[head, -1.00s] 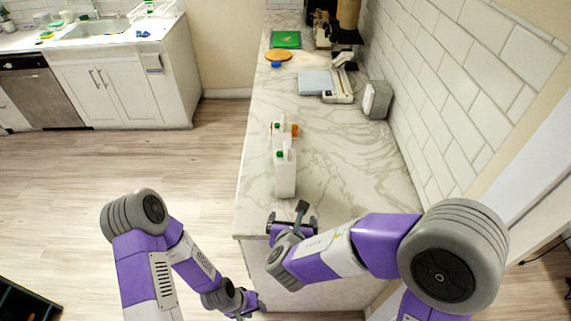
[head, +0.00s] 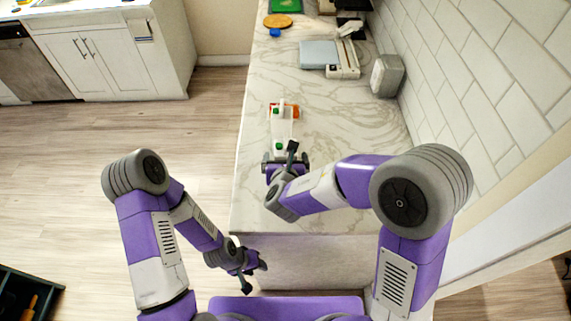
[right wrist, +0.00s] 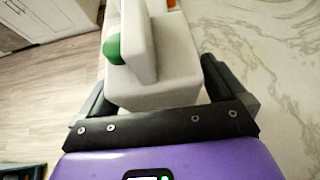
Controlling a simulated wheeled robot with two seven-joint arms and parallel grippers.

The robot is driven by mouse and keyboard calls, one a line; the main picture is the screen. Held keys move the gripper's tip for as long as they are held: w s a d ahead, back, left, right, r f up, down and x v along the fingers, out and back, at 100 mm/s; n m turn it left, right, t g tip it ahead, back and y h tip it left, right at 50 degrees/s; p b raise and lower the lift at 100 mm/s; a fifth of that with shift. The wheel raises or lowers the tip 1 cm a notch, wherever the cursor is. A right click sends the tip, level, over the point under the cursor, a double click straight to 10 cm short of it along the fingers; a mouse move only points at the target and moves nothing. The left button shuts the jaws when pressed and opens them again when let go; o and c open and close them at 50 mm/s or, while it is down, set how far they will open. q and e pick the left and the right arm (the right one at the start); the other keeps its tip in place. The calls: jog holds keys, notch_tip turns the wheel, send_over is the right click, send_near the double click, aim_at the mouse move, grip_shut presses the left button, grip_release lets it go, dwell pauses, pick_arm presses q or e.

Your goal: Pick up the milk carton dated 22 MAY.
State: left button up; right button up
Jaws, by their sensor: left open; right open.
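Two white cartons with green caps stand one behind the other near the counter's left edge in the head view: a nearer carton (head: 281,147) and a farther carton (head: 281,122). An orange-red item (head: 295,111) shows beside the farther one. No date is readable. My right gripper (head: 285,158) is at the nearer carton's front. In the right wrist view, the nearer carton (right wrist: 155,88) stands between the open fingers of the right gripper (right wrist: 155,95), with its green cap to the left. My left gripper (head: 256,266) is open and empty, low beside the counter's front left corner.
The marble counter (head: 350,125) is clear to the right of the cartons. A grey device (head: 388,75) stands by the tiled wall. A scale-like appliance (head: 335,58) and a wooden disc (head: 277,21) lie farther back. A dark crate (head: 25,292) is on the floor at left.

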jog(key=shift+w+f, duration=0.1)
jog(key=shift+w, duration=0.05)
jog(key=c, duration=1.6)
jog(key=shift+w, duration=0.1)
jog(key=shift+c, duration=0.6)
